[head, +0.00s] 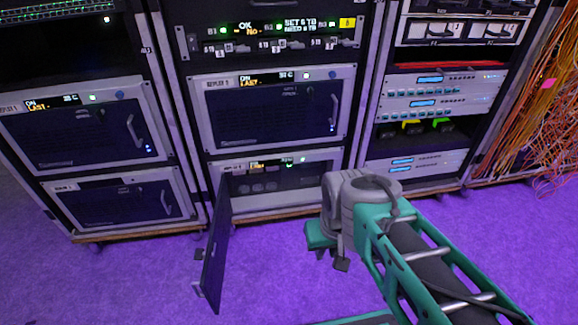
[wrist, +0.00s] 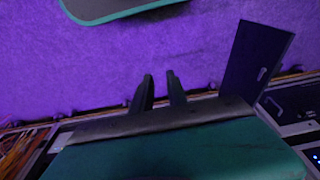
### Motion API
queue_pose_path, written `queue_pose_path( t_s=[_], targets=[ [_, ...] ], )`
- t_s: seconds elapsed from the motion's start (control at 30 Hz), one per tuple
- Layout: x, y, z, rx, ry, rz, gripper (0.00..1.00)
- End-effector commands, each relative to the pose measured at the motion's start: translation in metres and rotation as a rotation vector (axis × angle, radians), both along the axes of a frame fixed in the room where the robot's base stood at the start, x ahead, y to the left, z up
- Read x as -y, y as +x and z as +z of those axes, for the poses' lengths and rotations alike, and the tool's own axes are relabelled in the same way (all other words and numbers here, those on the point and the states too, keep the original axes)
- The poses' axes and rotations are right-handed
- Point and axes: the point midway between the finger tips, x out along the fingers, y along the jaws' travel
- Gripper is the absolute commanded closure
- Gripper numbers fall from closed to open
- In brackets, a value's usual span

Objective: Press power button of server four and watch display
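Several silver-framed units with dark doors sit in the racks. The open door also shows there (wrist: 258,58).
Closed units (head: 95,130) stand in the left rack, and another closed unit (head: 270,110) sits above the open one. The right rack (head: 415,100) holds silver panels. Orange cables (head: 540,95) hang at the far right. Purple floor (head: 265,275) is clear between door and gripper.

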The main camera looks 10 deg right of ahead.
Motion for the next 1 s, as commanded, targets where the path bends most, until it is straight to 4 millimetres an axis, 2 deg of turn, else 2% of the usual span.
queue_pose_path(
  t_s=[0.03,0.2,1.0],
  targets=[
    [0.0,0.0,-0.0005,0.0,0.0,0.0,0.86],
    [0.0,0.0,-0.0005,0.0,0.0,0.0,1.0],
    [0.0,0.0,-0.0004,0.0,0.0,0.0,1.0]
  ],
)
